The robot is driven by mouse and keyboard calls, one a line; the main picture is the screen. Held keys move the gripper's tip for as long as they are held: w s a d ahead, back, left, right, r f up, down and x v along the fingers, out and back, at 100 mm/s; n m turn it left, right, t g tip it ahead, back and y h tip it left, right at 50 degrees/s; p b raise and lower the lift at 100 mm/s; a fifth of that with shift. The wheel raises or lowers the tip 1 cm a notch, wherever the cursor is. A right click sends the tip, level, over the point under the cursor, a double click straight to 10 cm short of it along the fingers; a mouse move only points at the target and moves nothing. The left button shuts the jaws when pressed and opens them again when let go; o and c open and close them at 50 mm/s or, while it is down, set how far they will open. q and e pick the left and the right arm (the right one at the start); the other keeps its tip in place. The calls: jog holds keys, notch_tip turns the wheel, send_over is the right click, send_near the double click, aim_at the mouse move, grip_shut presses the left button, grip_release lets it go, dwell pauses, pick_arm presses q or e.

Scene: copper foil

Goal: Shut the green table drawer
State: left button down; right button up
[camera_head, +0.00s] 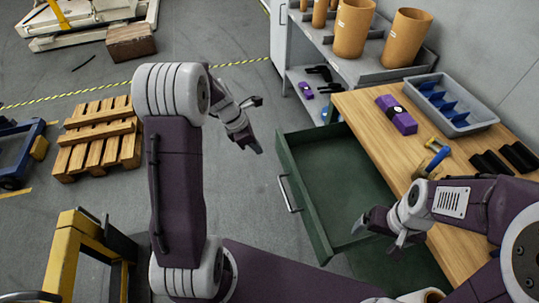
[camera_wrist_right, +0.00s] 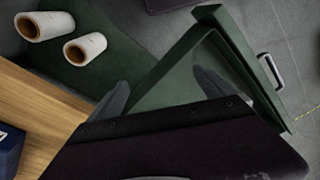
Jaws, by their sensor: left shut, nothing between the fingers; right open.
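The green drawer (camera_head: 322,165) is pulled out from under the wooden table (camera_head: 362,118), with its metal handle (camera_head: 289,194) on the front panel at the left. The part of its inside that shows in the head view looks empty. The drawer's front and handle (camera_wrist_right: 272,70) also show in the right wrist view. My left gripper (camera_head: 252,140) is shut and empty, in front of the drawer near its far front corner, apart from the handle. My right gripper (camera_head: 380,235) is open and empty above the drawer's near side; its fingers (camera_wrist_right: 165,95) also show in the right wrist view.
On the table are a purple box (camera_head: 396,115), a blue-grey tray (camera_head: 450,104) and black items (camera_head: 505,158). Two pale rolls (camera_wrist_right: 66,37) lie on a dark green surface. A shelf (camera_head: 355,68) with orange cylinders stands behind.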

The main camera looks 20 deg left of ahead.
pick_arm(q)
jog(key=w+d+f+b, duration=0.1)
jog(key=w+d+f, duration=0.3)
jog(key=d+f, duration=0.2)
jog(key=shift+w+f+b, duration=0.2)
jog(key=shift+f+b, duration=0.2)
jog(key=shift+f, duration=0.8)
